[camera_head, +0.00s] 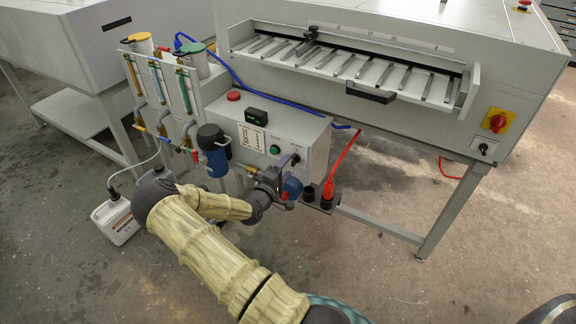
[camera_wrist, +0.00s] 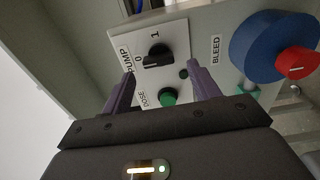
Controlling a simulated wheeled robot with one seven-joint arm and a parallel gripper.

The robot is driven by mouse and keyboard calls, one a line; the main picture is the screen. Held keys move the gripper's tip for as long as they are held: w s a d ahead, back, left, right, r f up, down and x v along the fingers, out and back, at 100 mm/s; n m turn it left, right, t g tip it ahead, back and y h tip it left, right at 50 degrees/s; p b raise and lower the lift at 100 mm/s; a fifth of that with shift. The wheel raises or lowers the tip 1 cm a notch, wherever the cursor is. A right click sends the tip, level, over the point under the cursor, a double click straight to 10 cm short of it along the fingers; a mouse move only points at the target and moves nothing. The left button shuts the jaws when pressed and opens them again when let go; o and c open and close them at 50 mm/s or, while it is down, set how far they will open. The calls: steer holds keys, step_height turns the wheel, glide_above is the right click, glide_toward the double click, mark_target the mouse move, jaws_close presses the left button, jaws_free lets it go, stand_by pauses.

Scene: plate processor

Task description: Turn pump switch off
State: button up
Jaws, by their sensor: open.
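The pump switch (camera_wrist: 158,60) is a black rotary knob on a pale plate marked PUMP, 0 and 1. Its bar lies roughly crosswise in the wrist view, with one end close to the 0 mark; which end is the pointer I cannot tell. My gripper (camera_wrist: 161,70) is open, with a purple finger on either side below the knob. The fingertips do not appear closed on it. In the head view my gripper (camera_head: 284,166) is at the lower right front of the control box (camera_head: 265,135), and the arm partly hides that area.
A green button (camera_wrist: 168,98) marked DOSE lies between my fingers. A blue-and-red valve knob (camera_wrist: 275,48) marked BLEED is close to the right finger. In the head view, a blue filter housing (camera_head: 213,150) stands left of the arm and a red hose (camera_head: 340,160) to the right.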

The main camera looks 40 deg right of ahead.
steer(key=p+v, duration=0.1)
steer(key=v, duration=1.4)
steer(key=shift+f, duration=0.1)
